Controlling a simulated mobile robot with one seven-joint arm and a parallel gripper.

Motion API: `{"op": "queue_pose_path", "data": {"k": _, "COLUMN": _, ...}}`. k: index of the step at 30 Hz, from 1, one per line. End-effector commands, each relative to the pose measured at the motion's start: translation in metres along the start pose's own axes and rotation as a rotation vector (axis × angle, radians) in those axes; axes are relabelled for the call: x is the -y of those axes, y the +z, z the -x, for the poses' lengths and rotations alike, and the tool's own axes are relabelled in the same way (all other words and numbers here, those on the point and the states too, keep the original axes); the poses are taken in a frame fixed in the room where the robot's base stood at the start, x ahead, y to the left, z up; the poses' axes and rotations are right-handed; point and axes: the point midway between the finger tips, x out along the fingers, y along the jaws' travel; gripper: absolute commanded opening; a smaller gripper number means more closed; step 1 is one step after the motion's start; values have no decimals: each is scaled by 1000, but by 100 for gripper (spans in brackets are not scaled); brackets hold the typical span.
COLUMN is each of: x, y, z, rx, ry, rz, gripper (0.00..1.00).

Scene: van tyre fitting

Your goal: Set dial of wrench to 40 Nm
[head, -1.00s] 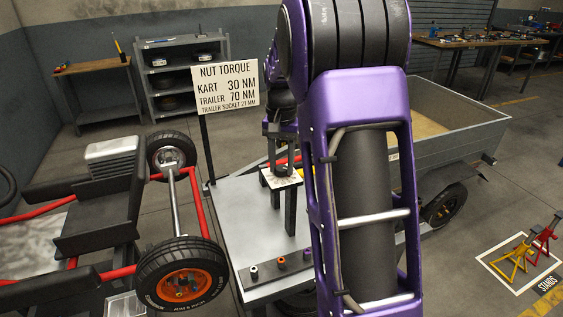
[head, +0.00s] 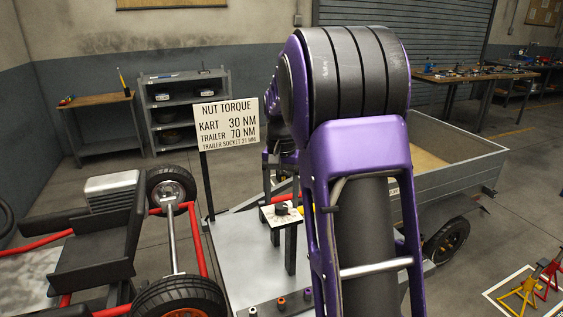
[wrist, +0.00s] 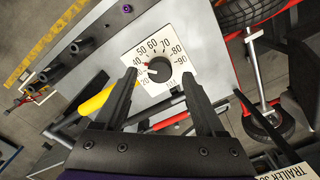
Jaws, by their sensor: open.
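The wrench dial is a white numbered plate (wrist: 137,79) with a black round knob (wrist: 159,70). Its red pointer is on the left side, near the 40 mark; whether it is exactly on 40 is too small to tell. In the head view the dial plate (head: 267,215) sits on a dark stand with the knob (head: 283,208) uncovered. My gripper (wrist: 157,76) is open and empty. Its fingers appear on both sides of the knob in the wrist view, apart from it. In the head view my arm hides most of the gripper, above the dial.
The sign (head: 228,124) reads kart 30 NM, trailer 70 NM. The stand is on a grey table (head: 240,250) with several sockets along its front edge. The kart (head: 95,240) stands left, the trailer (head: 455,155) right. A yellow bar (wrist: 94,103) shows close to the left finger.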

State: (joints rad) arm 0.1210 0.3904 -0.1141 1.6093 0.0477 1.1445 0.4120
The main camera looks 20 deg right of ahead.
Motion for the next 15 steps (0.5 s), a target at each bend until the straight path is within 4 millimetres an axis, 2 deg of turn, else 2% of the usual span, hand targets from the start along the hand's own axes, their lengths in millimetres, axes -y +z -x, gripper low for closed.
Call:
{"op": "queue_pose_path", "data": {"k": 6, "x": 0, "y": -1, "z": 54, "rx": -6, "ry": -3, "rz": 0, "gripper": 72}}
{"op": "queue_pose_path", "data": {"k": 15, "x": 0, "y": -1, "z": 124, "rx": -5, "ry": -2, "rz": 0, "gripper": 72}}
